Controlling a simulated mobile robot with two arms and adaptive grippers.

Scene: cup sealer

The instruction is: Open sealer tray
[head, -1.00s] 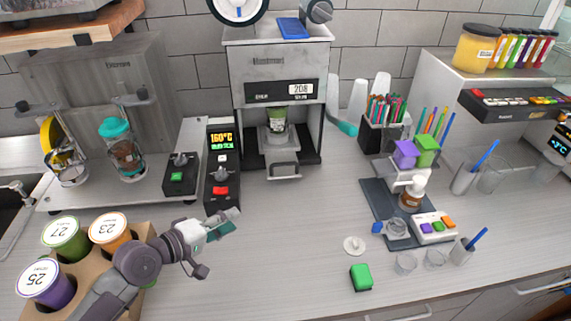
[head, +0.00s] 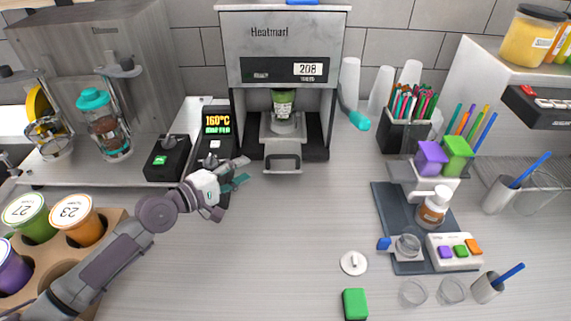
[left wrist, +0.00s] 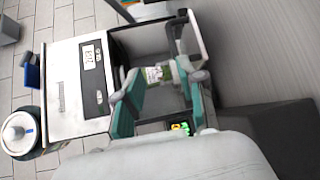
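The cup sealer (head: 283,45) stands against the back wall, its display reading 208. Its tray (head: 282,138) sits low in the front opening, with a grey loop handle (head: 283,164) facing me. A green labelled cup (head: 283,101) stands in the tray under the sealing head. My left gripper (head: 231,194) is open and empty, to the left of and in front of the handle, apart from it. In the left wrist view, its teal finger pads (left wrist: 160,76) are spread, with the cup (left wrist: 160,74) visible between them in the background. My right gripper is not in view.
A control box (head: 216,142) showing 160°C stands left of the sealer, close to my left gripper. A cup holder (head: 105,232) with several cups is at the left. A pen holder (head: 405,130) stands right of the sealer. The counter before the handle is clear.

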